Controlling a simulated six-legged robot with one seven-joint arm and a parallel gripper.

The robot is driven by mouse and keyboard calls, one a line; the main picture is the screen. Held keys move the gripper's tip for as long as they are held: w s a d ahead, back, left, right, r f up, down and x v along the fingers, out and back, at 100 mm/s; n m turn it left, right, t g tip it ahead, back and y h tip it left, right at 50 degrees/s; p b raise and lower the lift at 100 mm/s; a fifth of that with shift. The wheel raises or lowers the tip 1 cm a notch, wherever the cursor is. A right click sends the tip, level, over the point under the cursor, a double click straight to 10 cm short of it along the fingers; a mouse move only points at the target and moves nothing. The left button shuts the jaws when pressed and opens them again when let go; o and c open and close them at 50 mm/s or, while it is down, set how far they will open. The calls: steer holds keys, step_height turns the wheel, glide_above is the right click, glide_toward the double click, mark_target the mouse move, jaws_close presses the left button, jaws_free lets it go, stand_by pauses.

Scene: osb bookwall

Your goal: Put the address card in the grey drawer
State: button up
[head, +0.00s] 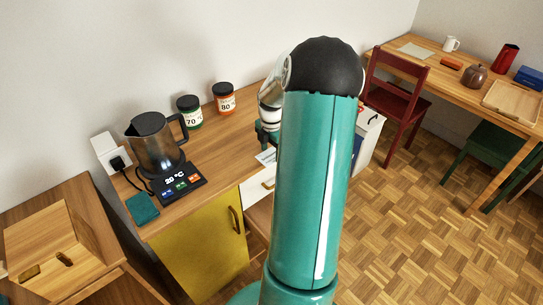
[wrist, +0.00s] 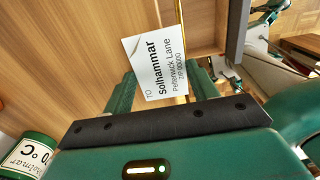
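The address card (wrist: 158,66) is white with black print reading "Solhammar, Pellerwick Lane". In the wrist view it shows between the two dark green fingers of my gripper (wrist: 165,82), which stand apart on its two sides. I cannot tell whether they touch it. In the head view the card (head: 265,157) is at the counter's front edge, just below my gripper (head: 266,140), partly hidden by my arm. The grey drawer (wrist: 237,32) appears pulled out beside the counter edge, its wooden inside showing in the wrist view.
A kettle (head: 157,146) stands on its base on the counter (head: 217,145), with a green-labelled jar (head: 189,113) and an orange-labelled jar (head: 224,99) behind. A yellow cabinet door (head: 202,252) is below. A red chair (head: 395,95) and another table (head: 465,75) are at right.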

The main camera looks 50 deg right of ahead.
steer(key=shift+c, duration=1.4)
